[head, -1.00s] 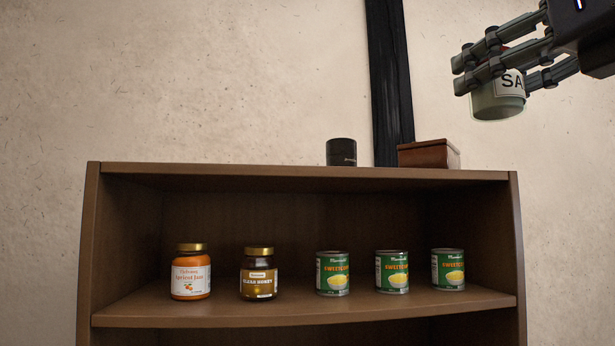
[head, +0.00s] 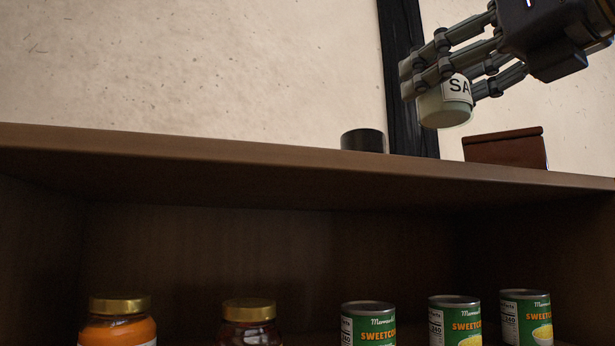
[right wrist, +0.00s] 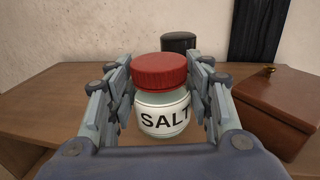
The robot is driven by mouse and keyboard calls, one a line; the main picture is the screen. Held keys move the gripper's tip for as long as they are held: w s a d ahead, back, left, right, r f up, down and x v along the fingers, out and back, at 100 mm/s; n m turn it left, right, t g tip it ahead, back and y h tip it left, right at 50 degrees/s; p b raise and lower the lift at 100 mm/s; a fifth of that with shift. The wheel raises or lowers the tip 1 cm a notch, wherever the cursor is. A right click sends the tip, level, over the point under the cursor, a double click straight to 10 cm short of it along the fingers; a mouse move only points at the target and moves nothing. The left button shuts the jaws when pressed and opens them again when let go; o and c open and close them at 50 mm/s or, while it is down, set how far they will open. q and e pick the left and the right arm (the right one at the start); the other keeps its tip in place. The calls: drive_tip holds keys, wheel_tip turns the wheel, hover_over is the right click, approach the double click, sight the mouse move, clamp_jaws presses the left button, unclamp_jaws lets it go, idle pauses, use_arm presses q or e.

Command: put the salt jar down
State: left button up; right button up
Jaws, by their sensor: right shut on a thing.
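The salt jar (head: 444,103) is pale green with a white label; the right wrist view shows the jar (right wrist: 163,118) with its red lid and the word SALT. My right gripper (head: 436,78) is shut on it, with fingers on both sides of the jar. In the head view the jar hangs above the level of the shelf unit's top (head: 250,155), between a black canister and a brown box. The jar's lid is hidden by the fingers in the head view. My left gripper is not in view.
On the top stand the black canister (head: 362,140) and the brown box (head: 506,149), which is right of the jar. Bare top (right wrist: 60,95) shows left of the jar.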

drive_tip(key=a+p, duration=0.1)
drive_tip(key=a, duration=0.6)
drive_tip(key=shift+s+a+p, duration=0.1)
drive_tip(key=shift+a+p, duration=0.25)
drive_tip(key=shift+a, duration=0.05)
drive_tip(key=a, duration=0.1)
drive_tip(key=w+a, duration=0.1)
drive_tip(key=a, duration=0.1)
drive_tip(key=w+a+p, duration=0.1)
drive_tip(key=shift+w+a+f, duration=0.15)
drive_tip(key=shift+a+f, duration=0.2)
drive_tip(key=shift+f, duration=0.05)
drive_tip(key=shift+w+a+f, duration=0.1)
drive_tip(key=shift+a, duration=0.4)
drive_tip(key=shift+w+a+f, duration=0.1)
drive_tip(key=shift+a, duration=0.35)
drive_tip(key=shift+s+d+f, duration=0.1)
drive_tip(key=shift+f, duration=0.2)
wheel_tip(320, 180, down, 3)
drive_tip(key=shift+r, duration=0.15)
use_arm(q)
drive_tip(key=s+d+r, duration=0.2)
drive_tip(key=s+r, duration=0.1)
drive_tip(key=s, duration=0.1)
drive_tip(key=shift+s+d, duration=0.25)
